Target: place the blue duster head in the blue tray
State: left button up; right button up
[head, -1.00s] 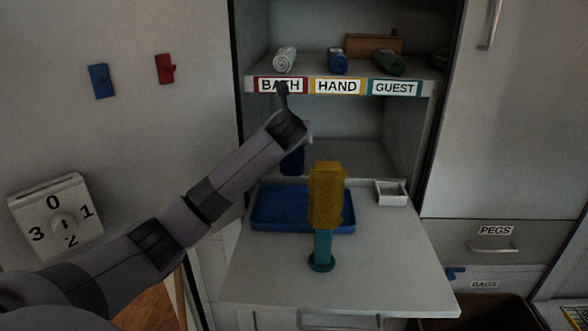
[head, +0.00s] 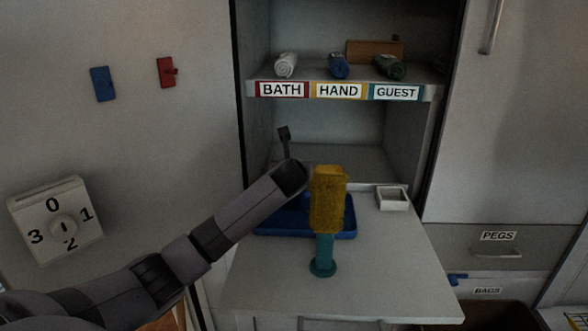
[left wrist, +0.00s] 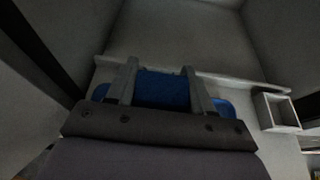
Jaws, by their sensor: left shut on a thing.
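My left gripper (left wrist: 161,68) is shut on the blue duster head (left wrist: 163,92), which shows between its two fingers in the left wrist view. In the head view my arm hides the fingers and most of the duster head. The blue tray (head: 349,222) lies on the pull-out board, below and behind my wrist, partly hidden. Its blue edges also show outside the fingers in the left wrist view (left wrist: 223,108). I cannot tell whether the duster head touches the tray. My right gripper is not in view.
A yellow duster head (head: 328,200) stands upright on a teal handle (head: 323,250), just right of my arm and in front of the tray. A small white box (head: 392,200) sits at the back right. Rolled towels lie on the labelled shelf (head: 430,91) above. The board's front is clear.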

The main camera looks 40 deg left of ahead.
pick_arm(q)
jog(key=o, duration=1)
jog(key=shift+o, duration=0.2)
jog(key=v, duration=1.2)
jog(key=shift+r+p, duration=0.2)
jog(key=shift+p, duration=0.15)
